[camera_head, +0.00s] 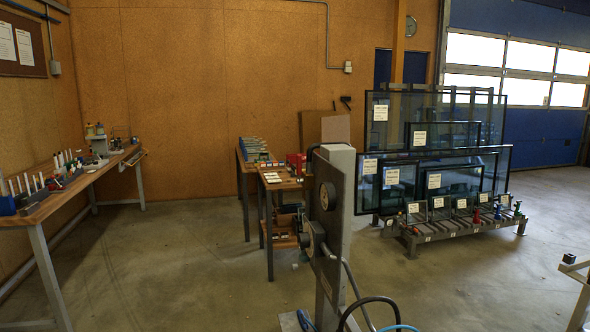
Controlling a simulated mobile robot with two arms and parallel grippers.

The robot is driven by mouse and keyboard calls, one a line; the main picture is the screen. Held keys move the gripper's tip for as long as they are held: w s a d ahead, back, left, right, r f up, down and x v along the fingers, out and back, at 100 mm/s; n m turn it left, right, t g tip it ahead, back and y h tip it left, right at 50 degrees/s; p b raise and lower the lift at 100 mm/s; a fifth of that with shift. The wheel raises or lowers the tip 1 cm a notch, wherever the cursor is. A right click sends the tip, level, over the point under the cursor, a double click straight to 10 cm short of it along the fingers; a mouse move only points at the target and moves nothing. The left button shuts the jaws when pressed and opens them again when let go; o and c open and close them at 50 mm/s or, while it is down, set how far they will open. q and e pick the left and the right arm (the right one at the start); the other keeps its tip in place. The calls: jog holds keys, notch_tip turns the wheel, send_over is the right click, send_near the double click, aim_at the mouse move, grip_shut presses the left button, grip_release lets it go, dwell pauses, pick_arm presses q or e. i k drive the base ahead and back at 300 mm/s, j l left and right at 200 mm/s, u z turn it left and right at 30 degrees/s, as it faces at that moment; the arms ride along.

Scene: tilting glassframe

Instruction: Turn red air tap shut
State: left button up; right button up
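A small red piece (476,216), which looks like a tap handle, shows low at the front right of the glass rack. It is too small to tell whether it is turned open or shut. A small blue piece (498,212) and a green one (517,208) sit to its right along the same base. Neither of my grippers shows in the head view.
A grey post (341,220) with dark round fittings and hoses rises close in front. The glass rack (440,234) holds several labelled panes. Workbenches stand at the left (80,182) and middle (277,183). Open concrete floor (170,260) lies between them.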

aim_at(299, 157)
jog(key=i+j+z, duration=0.1)
jog(key=z, duration=0.35)
jog(key=i+j+z, duration=0.25)
jog(key=j+z, duration=0.25)
jog(key=j, duration=0.25)
jog(key=i+j+z, duration=0.25)
jog(key=j, duration=0.2)
jog(key=k, duration=0.1)
